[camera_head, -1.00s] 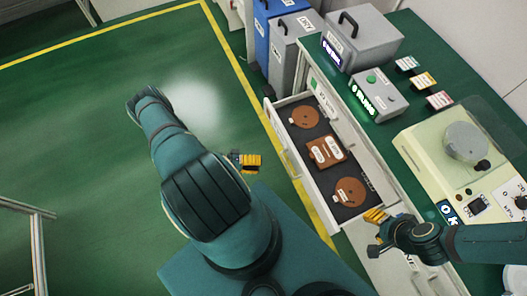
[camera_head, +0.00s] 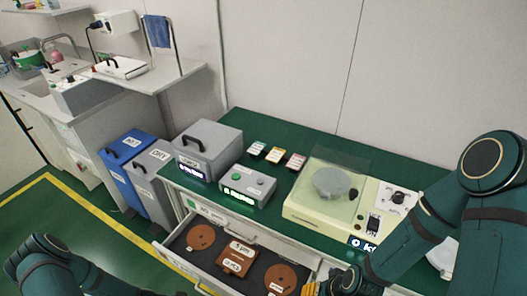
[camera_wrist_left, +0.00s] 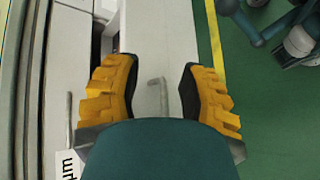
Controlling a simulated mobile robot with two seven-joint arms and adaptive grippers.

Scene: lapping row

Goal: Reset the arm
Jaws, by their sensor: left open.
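My left arm (camera_head: 55,268) shows only in part at the lower left of the head view, its gripper out of that frame. In the left wrist view my left gripper (camera_wrist_left: 160,92) is open, its yellow fingers apart. A grey hooked handle (camera_wrist_left: 160,90) shows between the fingers against a white surface; I cannot tell how far off it is. My right arm (camera_head: 430,235) comes in from the right. My right gripper (camera_head: 318,287) is at the bottom edge, close to the drawer's right end, and is partly cut off.
An open drawer (camera_head: 180,257) holds brown discs and a brown square block. On the green bench (camera_head: 335,148) stand a grey case (camera_head: 208,145), a control box (camera_head: 247,186) and a lapping machine (camera_head: 310,212). Blue (camera_head: 122,163) and grey (camera_head: 153,175) bins stand left. Green floor is open at left.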

